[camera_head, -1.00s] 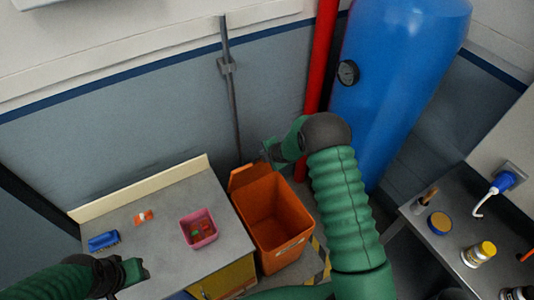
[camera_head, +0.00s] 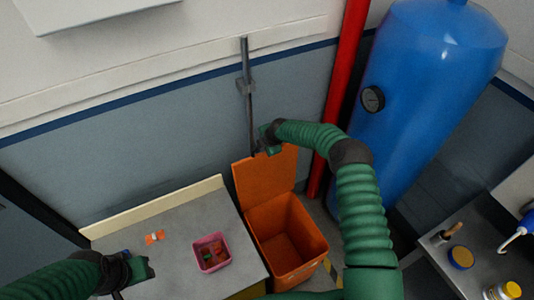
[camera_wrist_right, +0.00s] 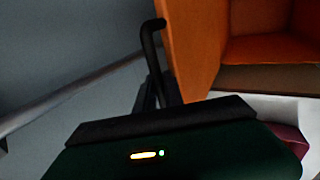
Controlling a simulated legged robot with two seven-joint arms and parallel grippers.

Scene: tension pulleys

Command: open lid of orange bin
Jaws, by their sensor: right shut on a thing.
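The orange bin (camera_head: 300,262) stands on the floor right of the table, its inside visible and empty. Its orange lid (camera_head: 264,178) stands raised and nearly upright at the back of the bin. My right gripper (camera_head: 268,145) is shut on the lid at its top edge. In the right wrist view, the dark fingers (camera_wrist_right: 152,65) are against the edge of the orange lid (camera_wrist_right: 192,45), with the bin's interior (camera_wrist_right: 265,50) beyond. My left gripper (camera_head: 148,270) is over the table's front left, away from the bin; its jaw opening is unclear.
The grey table (camera_head: 180,240) carries a pink bin (camera_head: 212,252) with small parts and an orange-and-white item (camera_head: 154,237). A metal pole (camera_head: 247,95), red pipe (camera_head: 345,85) and blue tank (camera_head: 430,100) stand behind. A right-hand bench (camera_head: 450,280) holds jars.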

